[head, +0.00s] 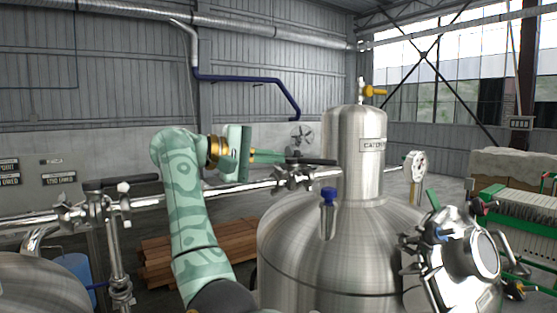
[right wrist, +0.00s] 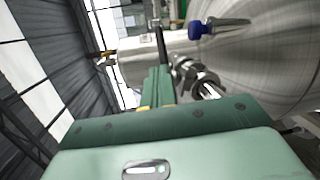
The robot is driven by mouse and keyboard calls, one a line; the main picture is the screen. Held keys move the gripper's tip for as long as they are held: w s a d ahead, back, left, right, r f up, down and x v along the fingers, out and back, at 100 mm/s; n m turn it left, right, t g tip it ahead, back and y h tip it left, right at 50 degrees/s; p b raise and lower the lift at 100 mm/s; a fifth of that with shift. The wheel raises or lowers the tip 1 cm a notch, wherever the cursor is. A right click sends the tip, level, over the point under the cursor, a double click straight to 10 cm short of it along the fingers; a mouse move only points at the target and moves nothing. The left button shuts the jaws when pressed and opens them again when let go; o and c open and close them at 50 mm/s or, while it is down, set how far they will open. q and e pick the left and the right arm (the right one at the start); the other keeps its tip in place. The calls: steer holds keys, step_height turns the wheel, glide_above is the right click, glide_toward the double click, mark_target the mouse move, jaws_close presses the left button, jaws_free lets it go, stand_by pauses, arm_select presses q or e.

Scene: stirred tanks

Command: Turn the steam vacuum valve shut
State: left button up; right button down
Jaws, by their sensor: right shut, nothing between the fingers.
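A valve (head: 293,179) with a long black lever handle (head: 318,161) sits on the horizontal steel pipe in front of the tank's column. Its handle lies roughly along the pipe in the head view. My right gripper (head: 281,157) is shut and empty, its fingers pointing right at the near end of this handle. In the right wrist view the fingertips (right wrist: 160,72) are close below the black handle (right wrist: 161,45), with the valve body (right wrist: 188,76) just right of them. I cannot tell whether they touch. No readable label marks the steam vacuum valve. My left gripper is out of view.
Another black-handled valve (head: 118,184) is on the pipe at left. The steel tank (head: 320,250) has a blue-topped fitting (head: 328,200), a gauge (head: 415,163) and a yellow-handled valve (head: 373,92). Wooden planks (head: 155,260) lie behind my arm. A round hatch (head: 482,255) is at right.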

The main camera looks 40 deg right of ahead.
mark_target(320, 160)
steer(key=s+d+r+m+t+y+b, duration=0.4)
steer(key=s+d+r+m+t+b, duration=0.35)
steer(key=s+r+b, duration=0.2)
steer(key=w+d+f+m, duration=0.1)
steer(key=f, duration=0.1)
steer(key=w+d+f+m+t+y, duration=0.1)
steer(key=w+d+f, duration=0.1)
steer(key=f, duration=0.1)
steer(key=w+d+f+m+t, duration=0.1)
steer(key=w+f, duration=0.1)
steer(key=f, duration=0.1)
steer(key=shift+w+d+f+t+y, duration=0.2)
steer(key=shift+w+t+y, duration=0.05)
steer(key=shift+y, duration=0.15)
steer(key=shift+s+a+f, duration=0.15)
steer(key=shift+s+a, duration=0.05)
steer(key=shift+a, duration=0.2)
steer(key=shift+d, duration=0.15)
